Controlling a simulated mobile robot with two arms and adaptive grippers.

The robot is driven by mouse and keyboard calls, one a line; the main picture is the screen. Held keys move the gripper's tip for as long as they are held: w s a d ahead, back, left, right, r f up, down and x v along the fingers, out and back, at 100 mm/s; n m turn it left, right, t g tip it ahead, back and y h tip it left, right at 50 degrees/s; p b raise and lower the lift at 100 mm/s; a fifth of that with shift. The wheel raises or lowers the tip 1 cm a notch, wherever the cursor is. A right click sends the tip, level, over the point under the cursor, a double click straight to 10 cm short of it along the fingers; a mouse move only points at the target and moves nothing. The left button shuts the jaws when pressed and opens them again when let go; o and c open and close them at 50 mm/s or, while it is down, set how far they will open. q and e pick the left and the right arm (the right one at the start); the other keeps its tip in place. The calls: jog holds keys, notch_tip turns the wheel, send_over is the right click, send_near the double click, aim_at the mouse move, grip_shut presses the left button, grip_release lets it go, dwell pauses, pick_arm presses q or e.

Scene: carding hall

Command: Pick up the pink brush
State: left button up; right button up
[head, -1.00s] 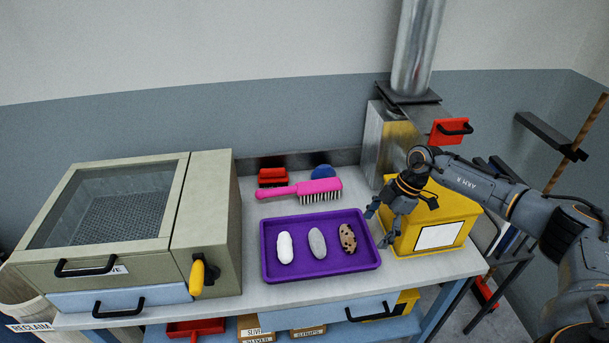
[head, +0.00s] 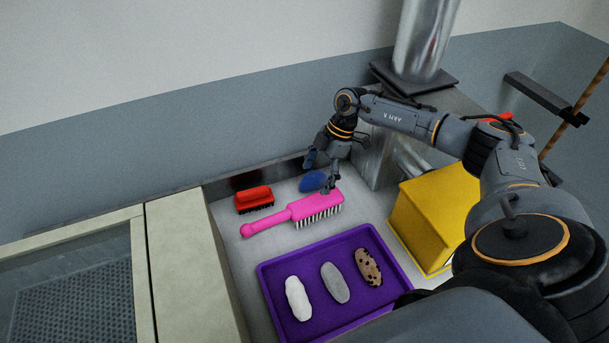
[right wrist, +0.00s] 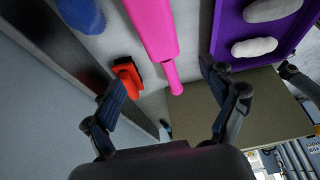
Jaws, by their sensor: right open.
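The pink brush (head: 294,214) lies on the bench behind the purple tray, its handle to the left and dark-tipped bristles facing the front right. In the right wrist view the pink brush (right wrist: 152,30) runs down from the top edge, its handle end lying beyond the gap between the fingers. My right gripper (head: 322,176) is open and empty, above the back right end of the brush, beside the blue object. In the right wrist view my right gripper (right wrist: 162,92) shows both fingers spread wide. My left gripper is not in view.
A red brush (head: 254,199) and a blue object (head: 313,181) lie close behind the pink brush. The purple tray (head: 264,281) holds three oval pieces. A yellow box (head: 432,217) stands at the right, a beige machine (head: 178,262) at the left.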

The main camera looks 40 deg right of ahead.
aim_at(302, 206)
jog(key=b+x, duration=0.4)
jog(key=x, duration=0.2)
jog(key=shift+a+f+b, duration=0.1)
jog(key=shift+f+b, duration=0.2)
jog(key=shift+f, duration=0.15)
jog(key=shift+a+f, duration=0.15)
jog(key=shift+f, duration=0.15)
jog(key=shift+w+a+f, duration=0.1)
jog(key=shift+a+f+b, duration=0.1)
jog(key=shift+f+b, duration=0.05)
jog(key=shift+b, duration=0.3)
jog(key=b+x, duration=0.4)
jog(key=shift+a+f, duration=0.2)
jog(key=shift+f, duration=0.05)
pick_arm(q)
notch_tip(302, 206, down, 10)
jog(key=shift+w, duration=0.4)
pick_arm(e)
jog(key=shift+r, duration=0.1)
jog(key=shift+c, duration=0.6)
jog(key=c, duration=1.3)
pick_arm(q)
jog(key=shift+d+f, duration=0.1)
